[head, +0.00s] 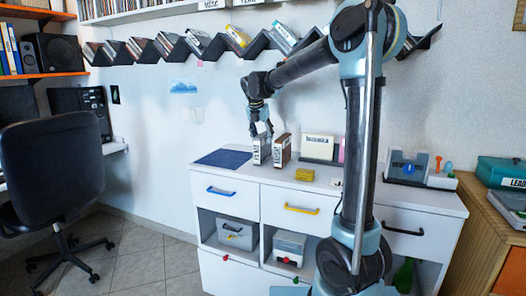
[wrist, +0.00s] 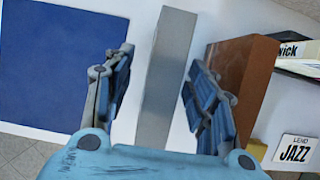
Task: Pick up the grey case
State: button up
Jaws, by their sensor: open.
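The grey case (wrist: 166,80) stands upright on the white cabinet top, narrow edge up. In the head view the grey case (head: 261,152) shows a white label with dark lettering on its front. My gripper (head: 261,131) points down at its top. In the wrist view my open gripper (wrist: 160,95) has one finger on each side of the case, with a visible gap on both sides. The lower part of the case is hidden behind my gripper body in the wrist view.
A brown case (wrist: 245,85) stands close right of the right finger; it also shows in the head view (head: 282,150). A blue mat (head: 223,158) lies left. A yellow block (head: 304,175) and a JAZZ card (wrist: 296,150) are to the right. A zigzag shelf (head: 170,45) hangs above.

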aim_at(264, 146)
jog(key=shift+s+x, duration=0.1)
jog(key=shift+x, duration=1.3)
jog(key=shift+s+x, duration=0.15)
jog(key=shift+x, duration=1.25)
jog(key=shift+f, duration=0.25)
grip_shut()
